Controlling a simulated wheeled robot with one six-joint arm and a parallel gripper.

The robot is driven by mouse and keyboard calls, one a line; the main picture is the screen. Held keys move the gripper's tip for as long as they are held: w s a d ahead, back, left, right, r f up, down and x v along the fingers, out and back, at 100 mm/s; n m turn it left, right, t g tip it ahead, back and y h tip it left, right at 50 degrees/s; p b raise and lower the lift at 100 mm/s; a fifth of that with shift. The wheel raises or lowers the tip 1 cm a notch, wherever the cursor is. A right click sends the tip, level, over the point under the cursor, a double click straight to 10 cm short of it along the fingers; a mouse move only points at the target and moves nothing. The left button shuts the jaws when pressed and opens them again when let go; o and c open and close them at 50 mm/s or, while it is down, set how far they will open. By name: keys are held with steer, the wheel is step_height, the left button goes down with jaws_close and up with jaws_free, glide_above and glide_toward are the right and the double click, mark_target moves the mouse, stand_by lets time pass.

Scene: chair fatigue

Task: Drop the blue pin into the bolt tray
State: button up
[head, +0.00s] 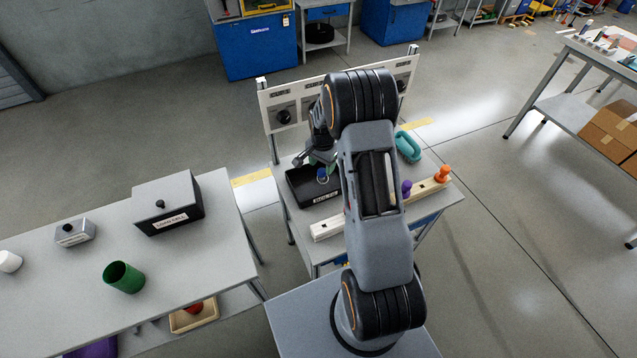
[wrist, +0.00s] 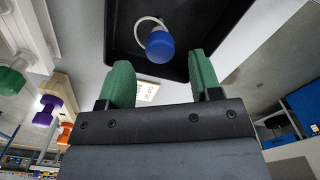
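The blue pin (wrist: 159,46), with a pale ring at its end, shows just beyond my fingertips, against the inside of the black bolt tray (wrist: 124,28). In the head view, the blue pin (head: 322,177) is a small spot at the tray (head: 299,190), partly hidden by my gripper. I cannot tell whether the pin rests on the tray floor. My gripper (wrist: 162,75) has its two green fingers spread wide apart with nothing between them. In the head view, my gripper (head: 320,158) is above the tray, and my arm hides part of the table.
A panel (head: 283,104) stands at the table's back. The left bench holds a load cell box (head: 167,203) and green cup (head: 123,277).

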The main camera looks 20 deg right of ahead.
steer(key=shift+o, duration=0.2)
step_height(320, 180, up, 14)
steer(key=shift+b, duration=0.4)
steer(key=shift+f, duration=0.1)
stand_by(0.6)
steer(key=s+a+r+n+t, duration=0.1)
steer(key=s+a+r+n, duration=0.1)
steer(key=s, duration=0.5)
steer(key=s+a+r+n+t, duration=0.1)
steer(key=s+a+r+n, duration=0.2)
steer(key=s+a+n, duration=0.2)
steer(key=s+a+r+n+t, duration=0.1)
steer(key=s+a+r+n, duration=0.2)
steer(key=s, duration=0.6)
steer(key=shift+s+a+n+t, duration=0.4)
steer(key=shift+a+n, duration=0.05)
steer(key=shift+n, duration=0.65)
steer(key=shift+r, duration=0.1)
